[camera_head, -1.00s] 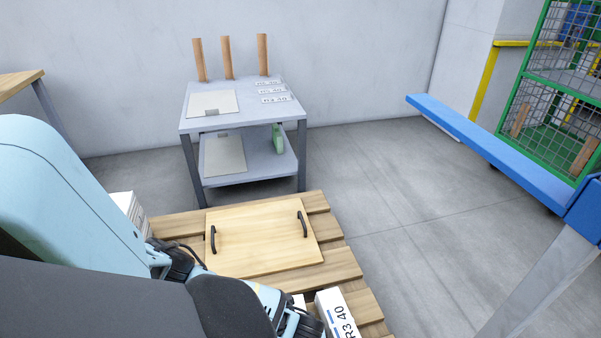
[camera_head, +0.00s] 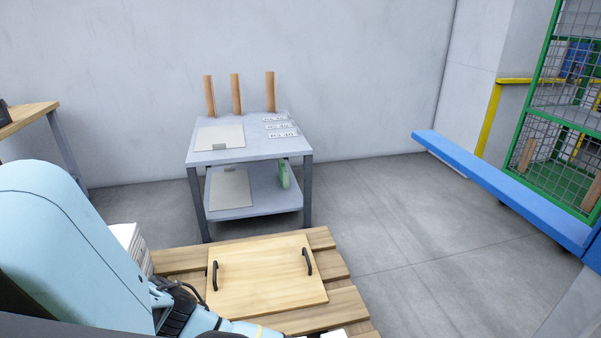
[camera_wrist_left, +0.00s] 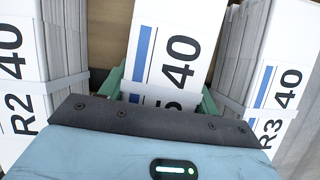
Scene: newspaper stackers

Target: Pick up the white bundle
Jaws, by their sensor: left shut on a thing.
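In the left wrist view a white bundle (camera_wrist_left: 178,45) with a blue stripe and the number 40 stands between the green fingers of my left gripper (camera_wrist_left: 165,92). The gripper is shut on this bundle; its lower print is partly hidden by a pale strap and the gripper body. A bundle marked R2 40 (camera_wrist_left: 20,70) is on its left and one marked R3 40 (camera_wrist_left: 280,85) on its right. In the head view my left arm reaches down to the bottom edge, and its gripper is out of sight. My right gripper is not in view.
A wooden pallet (camera_head: 335,265) carries a board (camera_head: 265,275) with two black handles. White stacked paper (camera_head: 128,240) stands at its left. Beyond is a grey cart (camera_head: 250,150) with wooden posts. A blue beam (camera_head: 490,180) and a green cage (camera_head: 545,115) are right. Floor between is clear.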

